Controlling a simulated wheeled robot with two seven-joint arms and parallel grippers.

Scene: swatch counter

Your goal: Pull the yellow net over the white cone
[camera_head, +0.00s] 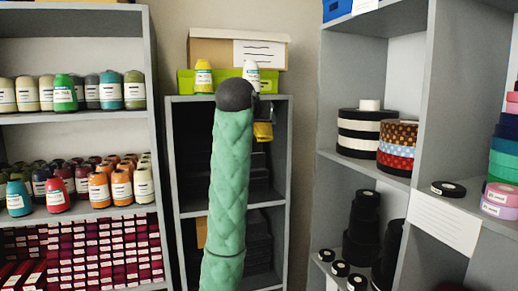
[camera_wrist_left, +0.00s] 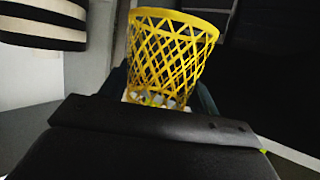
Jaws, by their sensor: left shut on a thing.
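The yellow net (camera_wrist_left: 172,52) is an open lattice sleeve, wider at its rim. My left gripper (camera_wrist_left: 160,92) is shut on it near its narrower end. In the head view the net (camera_head: 263,131) hangs at my left gripper (camera_head: 264,112), partly hidden by my green padded arm. The white cone (camera_head: 251,75) stands upright on top of the middle shelf unit, above and a little left of the net and apart from it. Its base is partly hidden behind my arm. Small pale shapes show through the net's lower end; I cannot tell what they are. My right gripper is not in view.
A yellow cone (camera_head: 203,77) stands left of the white cone, in front of a lime-green box (camera_head: 186,82) and a cardboard box (camera_head: 211,51). Shelves of coloured cones (camera_head: 97,186) stand left. Ribbon rolls (camera_head: 360,133) fill the right shelves. The middle unit (camera_head: 283,170) holds dark stacks.

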